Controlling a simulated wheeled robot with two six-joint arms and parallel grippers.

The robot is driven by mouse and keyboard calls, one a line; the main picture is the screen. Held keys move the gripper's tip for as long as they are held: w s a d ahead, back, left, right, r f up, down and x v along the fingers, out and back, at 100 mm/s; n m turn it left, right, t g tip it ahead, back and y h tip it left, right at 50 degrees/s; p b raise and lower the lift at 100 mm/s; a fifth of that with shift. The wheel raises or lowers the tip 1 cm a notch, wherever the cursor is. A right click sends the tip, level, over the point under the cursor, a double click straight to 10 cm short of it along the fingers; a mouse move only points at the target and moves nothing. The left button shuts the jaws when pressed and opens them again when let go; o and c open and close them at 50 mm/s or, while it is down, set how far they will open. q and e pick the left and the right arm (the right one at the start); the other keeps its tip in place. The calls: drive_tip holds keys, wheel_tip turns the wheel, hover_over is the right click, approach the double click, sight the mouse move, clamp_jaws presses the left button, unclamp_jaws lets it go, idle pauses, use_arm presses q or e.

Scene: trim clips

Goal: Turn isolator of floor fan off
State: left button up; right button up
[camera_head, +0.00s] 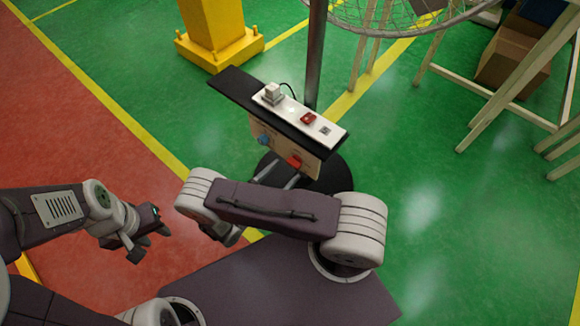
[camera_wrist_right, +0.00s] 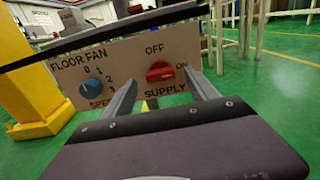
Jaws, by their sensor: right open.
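The floor fan's control box (camera_head: 280,150) has a beige front panel (camera_wrist_right: 125,60) under a dark shelf. The red isolator knob (camera_wrist_right: 160,72) is marked SUPPLY, with OFF above and ON at its right. Its grip lies roughly level, towards ON. The red knob also shows in the head view (camera_head: 294,161). My right gripper (camera_wrist_right: 165,83) is open and empty, with its fingers either side of and just below the knob in the wrist view; contact is not visible. It also shows in the head view (camera_head: 278,179). My left gripper (camera_head: 150,242) is open and empty at the left.
A blue speed knob (camera_wrist_right: 93,87) sits left of the red one, near my right gripper's left finger. A white strip (camera_head: 288,108) with a plug and red switch tops the shelf. A fan pole (camera_head: 315,60), yellow post (camera_head: 212,30) and wooden frames (camera_head: 490,95) stand behind.

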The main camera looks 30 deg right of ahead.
sight(291, 165)
drive_tip(key=shift+x, duration=1.95)
drive_tip(key=c, duration=1.4)
drive_tip(key=shift+o, duration=0.2)
